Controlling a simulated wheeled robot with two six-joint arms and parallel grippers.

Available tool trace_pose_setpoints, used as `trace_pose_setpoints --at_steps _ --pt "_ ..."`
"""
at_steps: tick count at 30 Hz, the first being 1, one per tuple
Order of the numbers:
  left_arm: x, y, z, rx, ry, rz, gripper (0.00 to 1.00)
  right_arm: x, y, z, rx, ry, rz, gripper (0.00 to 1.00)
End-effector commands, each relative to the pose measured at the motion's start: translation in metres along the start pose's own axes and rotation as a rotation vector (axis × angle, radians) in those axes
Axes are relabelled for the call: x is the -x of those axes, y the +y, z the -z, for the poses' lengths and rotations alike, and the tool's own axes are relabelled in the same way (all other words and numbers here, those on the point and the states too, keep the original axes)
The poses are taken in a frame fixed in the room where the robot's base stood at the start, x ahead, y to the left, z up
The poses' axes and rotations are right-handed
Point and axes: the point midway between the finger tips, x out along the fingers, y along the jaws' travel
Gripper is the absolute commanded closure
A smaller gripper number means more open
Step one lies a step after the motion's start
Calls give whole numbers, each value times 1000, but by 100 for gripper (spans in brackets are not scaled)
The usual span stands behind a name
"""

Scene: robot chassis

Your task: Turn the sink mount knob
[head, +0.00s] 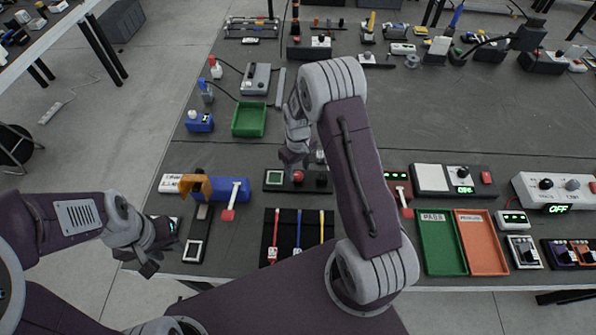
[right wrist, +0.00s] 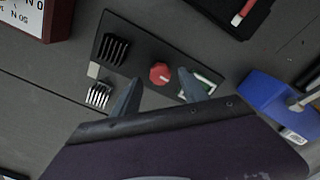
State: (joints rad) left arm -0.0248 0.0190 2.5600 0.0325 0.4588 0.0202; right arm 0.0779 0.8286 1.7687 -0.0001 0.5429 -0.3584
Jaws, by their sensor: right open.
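A dark panel carries a red knob (head: 298,176), with a small framed square (head: 275,178) to its left and a dark finned heat sink (head: 322,181) to its right. In the right wrist view the red knob (right wrist: 160,73) shows between a black heat sink (right wrist: 113,49) and the framed square. A silver finned piece (right wrist: 98,95) is also there. My right gripper (head: 299,157) is over the panel, open and empty. In the right wrist view its spread fingers (right wrist: 159,92) point toward the knob, seemingly without touching it. My left gripper (head: 152,262) is at the table's front left; its opening is unclear.
A blue block (head: 232,188) with a red-tipped lever stands left of the panel; it also shows in the right wrist view (right wrist: 272,97). A black tray (head: 284,252) with coloured tools lies in front. Green (head: 440,255) and orange (head: 484,257) trays lie right.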

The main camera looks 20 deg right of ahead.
Motion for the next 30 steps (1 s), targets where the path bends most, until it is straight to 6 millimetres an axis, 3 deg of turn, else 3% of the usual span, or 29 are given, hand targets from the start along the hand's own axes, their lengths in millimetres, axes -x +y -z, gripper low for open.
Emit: trace_pose_setpoints --at_steps 6,10,27,30 --pt "-2 0 0 0 0 0 64 50 0 1 0 6 -2 48" --pt "-2 0 0 0 0 0 64 68 0 1 0 4 -2 48" --pt "-2 0 0 0 0 0 64 75 0 0 1 1 -1 48" --pt "-2 0 0 0 0 0 64 92 -2 9 13 41 -15 48"
